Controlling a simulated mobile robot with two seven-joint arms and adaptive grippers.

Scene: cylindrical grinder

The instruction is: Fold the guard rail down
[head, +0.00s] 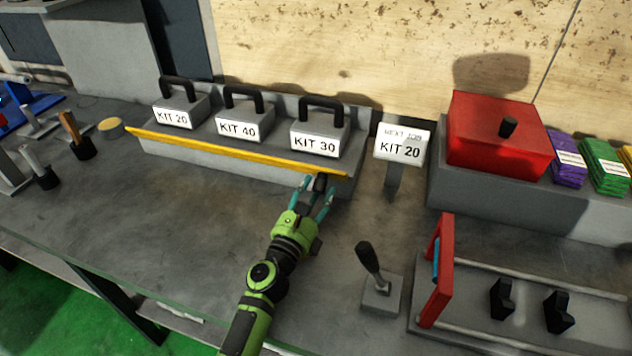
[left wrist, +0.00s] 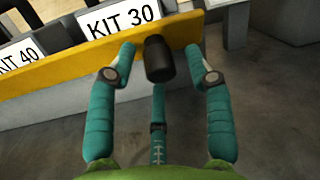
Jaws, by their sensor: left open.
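The yellow guard rail (head: 230,152) runs across the front of the grey kit rack, raised in front of the blocks labelled KIT 20, KIT 40 and KIT 30. A black knob (head: 320,183) sticks out near the rail's right end. My left gripper (head: 318,190) is open at this knob. In the left wrist view the rail (left wrist: 60,83) crosses the top, and the knob (left wrist: 159,58) stands between the spread teal fingers of the gripper (left wrist: 160,75). Whether any finger touches the knob cannot be told. My right gripper is not in view.
A NEXT JOB sign (head: 402,142) reading KIT 20 stands right of the rack. A black lever (head: 369,262) stands at the front, beside a tray with a red frame (head: 437,270). A red box (head: 498,138) sits at the back right.

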